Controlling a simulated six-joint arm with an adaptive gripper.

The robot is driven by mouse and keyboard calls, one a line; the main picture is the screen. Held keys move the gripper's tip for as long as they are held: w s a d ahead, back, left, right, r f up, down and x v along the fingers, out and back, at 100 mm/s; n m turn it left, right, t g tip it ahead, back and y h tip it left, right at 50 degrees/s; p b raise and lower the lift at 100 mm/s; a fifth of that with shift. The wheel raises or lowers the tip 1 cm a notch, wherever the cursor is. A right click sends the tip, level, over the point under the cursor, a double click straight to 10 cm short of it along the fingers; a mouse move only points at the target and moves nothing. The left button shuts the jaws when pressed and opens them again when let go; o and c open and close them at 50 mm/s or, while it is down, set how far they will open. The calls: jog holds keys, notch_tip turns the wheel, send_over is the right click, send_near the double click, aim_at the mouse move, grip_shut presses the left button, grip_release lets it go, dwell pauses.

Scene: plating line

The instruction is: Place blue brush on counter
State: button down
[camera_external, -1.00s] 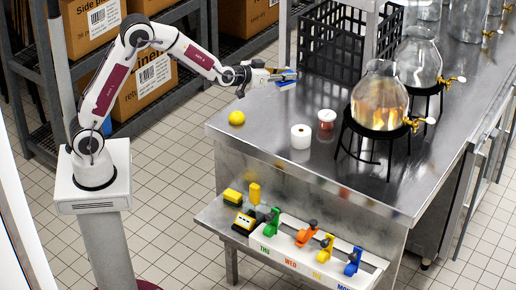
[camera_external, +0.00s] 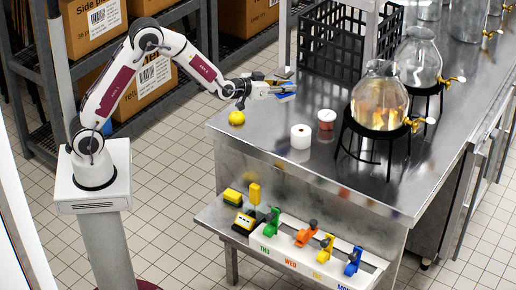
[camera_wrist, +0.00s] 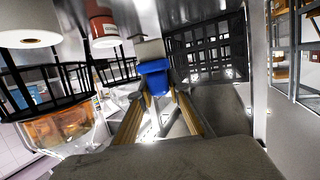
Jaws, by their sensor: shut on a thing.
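The blue brush (camera_external: 286,95) is between the fingers of my gripper (camera_external: 279,88), above the far-left part of the steel counter (camera_external: 262,135). In the wrist view the brush (camera_wrist: 154,80) shows a blue part and a pale end between the two fingertips (camera_wrist: 153,98). My gripper is shut on it. I cannot tell whether the brush touches the counter.
A yellow ball (camera_external: 237,118), a white paper roll (camera_external: 301,137) and a red-and-white jar (camera_external: 326,119) stand on the counter near my gripper. A black crate (camera_external: 345,45) stands behind. Glass dispensers (camera_external: 379,100) on black stands are at right.

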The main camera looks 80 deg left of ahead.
aim_at(285, 99)
jog(key=shift+f, duration=2.5)
jog(key=shift+f, duration=1.9)
jog(key=shift+f, duration=0.15)
jog(key=c, duration=1.9)
grip_release()
jog(key=shift+s+d+r, duration=0.15)
jog(key=shift+s+r, duration=0.15)
jog(key=shift+s, duration=0.05)
jog(key=shift+v, duration=5.65)
